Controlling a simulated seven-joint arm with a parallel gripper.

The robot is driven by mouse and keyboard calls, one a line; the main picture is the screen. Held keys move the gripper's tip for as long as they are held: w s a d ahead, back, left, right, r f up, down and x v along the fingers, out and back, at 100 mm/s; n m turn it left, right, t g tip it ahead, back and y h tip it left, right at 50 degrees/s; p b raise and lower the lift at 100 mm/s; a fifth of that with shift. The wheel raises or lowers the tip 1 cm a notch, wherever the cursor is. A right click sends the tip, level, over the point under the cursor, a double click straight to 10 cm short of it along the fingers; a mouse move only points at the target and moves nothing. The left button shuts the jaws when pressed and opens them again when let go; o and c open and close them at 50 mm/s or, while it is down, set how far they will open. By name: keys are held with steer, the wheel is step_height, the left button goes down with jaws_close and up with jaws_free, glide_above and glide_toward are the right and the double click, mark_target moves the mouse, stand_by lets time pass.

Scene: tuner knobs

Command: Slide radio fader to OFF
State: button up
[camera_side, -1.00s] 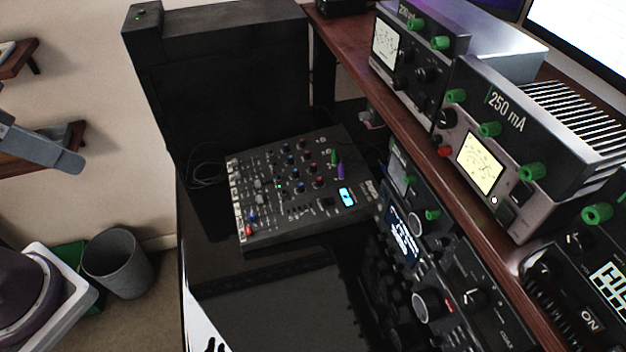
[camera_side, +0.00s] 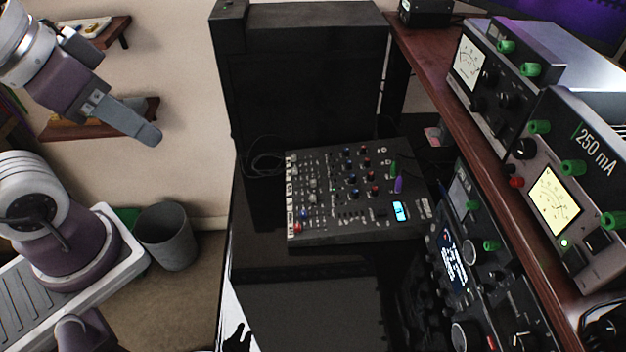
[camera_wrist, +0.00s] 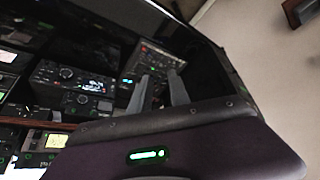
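A black mixer panel (camera_side: 335,228) with many small knobs, pale sliders along its left side and a lit blue display lies on the dark desk. A green cap and a purple cap stand out at its right. I cannot tell which control is the radio fader, and no OFF label is readable. The mixer also shows in the wrist view (camera_wrist: 160,52), beyond my fingers. My gripper (camera_side: 150,134) hangs in the air at the upper left of the side view, well apart from the mixer. In the wrist view my gripper (camera_wrist: 159,78) has its two grey fingers apart with nothing between them.
Radio units with a lit screen (camera_side: 455,262) stand right of the mixer. Meter boxes with green knobs (camera_side: 560,205) sit on a reddish wooden shelf (camera_side: 478,135). A tall black cabinet (camera_side: 305,85) stands behind the mixer. A grey bin (camera_side: 168,238) is on the floor. Glossy desk before the mixer looks clear.

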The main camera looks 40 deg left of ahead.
steer(key=shift+o, duration=0.3)
steer(key=shift+o, duration=1)
steer(key=shift+w, duration=0.15)
steer(key=m+g, duration=0.6)
steer(key=m, duration=0.3)
glide_above(313, 181)
step_height(313, 181, down, 26)
steer(key=shift+f, duration=0.2)
step_height(313, 181, down, 7)
steer(key=shift+r, duration=0.1)
jaws_close()
